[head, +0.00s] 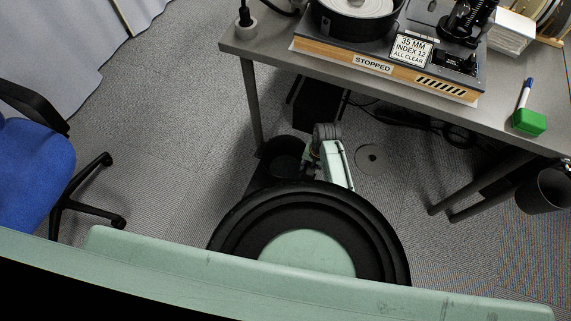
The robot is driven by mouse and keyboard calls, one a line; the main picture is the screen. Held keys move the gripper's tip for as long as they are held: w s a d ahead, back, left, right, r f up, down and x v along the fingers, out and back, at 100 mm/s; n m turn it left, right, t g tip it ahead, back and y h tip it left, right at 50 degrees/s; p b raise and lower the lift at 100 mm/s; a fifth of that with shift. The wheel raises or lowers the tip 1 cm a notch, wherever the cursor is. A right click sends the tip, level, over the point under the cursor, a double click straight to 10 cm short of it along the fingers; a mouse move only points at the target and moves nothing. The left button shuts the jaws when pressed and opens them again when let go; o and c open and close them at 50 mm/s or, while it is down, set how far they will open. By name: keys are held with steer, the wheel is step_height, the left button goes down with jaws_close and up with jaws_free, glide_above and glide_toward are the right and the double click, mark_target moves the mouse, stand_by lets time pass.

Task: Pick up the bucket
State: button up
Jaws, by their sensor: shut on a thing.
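A dark round bucket (281,163) is in the head view, low down beside the table's front left leg. Its open top faces up, and its inside is dark. My gripper (304,164) is at the bucket's right side, shut on its rim. The fingers are small and dark here, so their exact hold is hard to see. Whether the bucket touches the floor cannot be told.
A grey table (265,52) carries a lap machine (350,48), a green block (529,122) and a marker (525,92). Another dark bin (545,190) is at the right. A blue chair (35,175) stands left. Carpet between chair and table is clear.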

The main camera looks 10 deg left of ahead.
jaws_close()
steer(key=shift+r, duration=0.15)
stand_by(0.4)
